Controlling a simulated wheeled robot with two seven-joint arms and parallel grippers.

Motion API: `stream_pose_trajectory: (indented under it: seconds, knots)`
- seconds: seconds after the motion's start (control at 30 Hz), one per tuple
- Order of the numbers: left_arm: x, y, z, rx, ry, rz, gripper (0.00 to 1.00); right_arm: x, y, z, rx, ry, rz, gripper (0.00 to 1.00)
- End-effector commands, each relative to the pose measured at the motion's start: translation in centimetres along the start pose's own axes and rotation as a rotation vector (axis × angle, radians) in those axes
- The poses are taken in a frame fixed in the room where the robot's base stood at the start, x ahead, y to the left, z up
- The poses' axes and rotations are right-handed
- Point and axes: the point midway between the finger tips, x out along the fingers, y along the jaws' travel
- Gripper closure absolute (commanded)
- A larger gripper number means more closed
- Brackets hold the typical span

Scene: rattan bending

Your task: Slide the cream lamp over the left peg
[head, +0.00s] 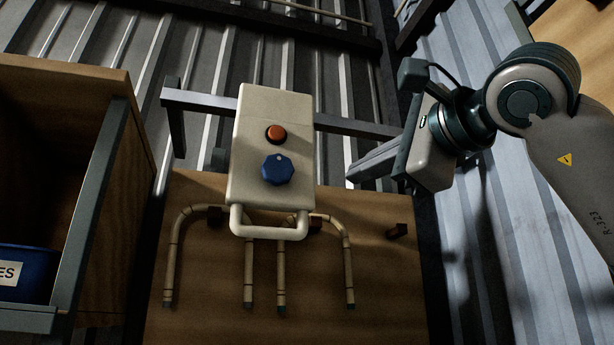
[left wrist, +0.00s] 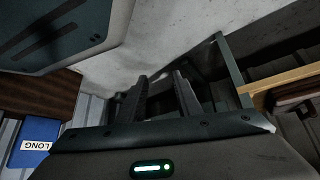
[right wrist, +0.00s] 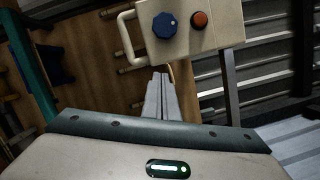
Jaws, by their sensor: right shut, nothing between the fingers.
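No thing that I can clearly tell as a lamp shows. A cream box (head: 271,140) with a blue knob, an orange button and a tube handle stands upright in front of the wooden board, and it also shows in the right wrist view (right wrist: 215,35). A short brown peg (head: 398,231) at the board's right is bare. Other peg ends are partly hidden behind the box and canes. My right gripper (head: 352,177) is shut and empty, right of the box and apart from it. My left gripper (left wrist: 161,75) is open and empty, outside the head view.
Bent rattan canes (head: 348,265) hang on the wooden board (head: 385,290). A dark rail (head: 350,126) runs behind the box. A wooden cabinet (head: 115,200) with a blue bin (head: 25,262) stands at the left. A blue LONG bin (left wrist: 35,140) shows in the left wrist view.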

Motion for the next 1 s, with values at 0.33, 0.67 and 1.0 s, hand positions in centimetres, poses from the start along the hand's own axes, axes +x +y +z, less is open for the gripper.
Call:
stream_pose_trajectory:
  seconds: [0.33, 0.67, 1.0]
  knots:
    - [-0.1, 0.0, -0.1, 0.000, 0.003, 0.000, 0.69, 0.2, 0.0, 0.0, 0.001, -0.002, 0.002, 1.00]
    - [-0.7, 0.8, -0.9, 0.004, 0.056, 0.011, 0.69, 3.2, -0.1, 0.1, 0.002, -0.003, 0.006, 1.00]
    - [-2.1, -0.2, 4.8, 0.009, -0.083, -0.002, 0.69, 7.8, 0.0, 0.2, 0.003, -0.004, 0.005, 1.00]
